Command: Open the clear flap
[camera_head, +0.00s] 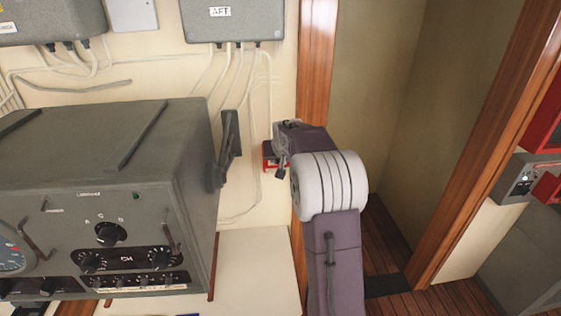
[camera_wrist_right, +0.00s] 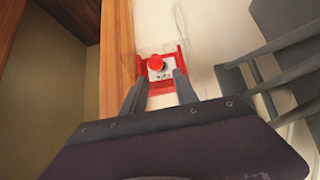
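A small red box (camera_wrist_right: 141,68) is on the cream wall beside the wooden door post. In the right wrist view it holds a white plate (camera_wrist_right: 168,73) with a round red button (camera_wrist_right: 157,62). I cannot clearly make out the clear flap over it. In the head view my right arm partly hides the red box (camera_head: 267,155). My left gripper is not in view.
A large grey console (camera_head: 90,200) stands left of the box. The wooden post (camera_head: 316,60) edges an open doorway. Grey cabled boxes (camera_head: 232,22) hang above.

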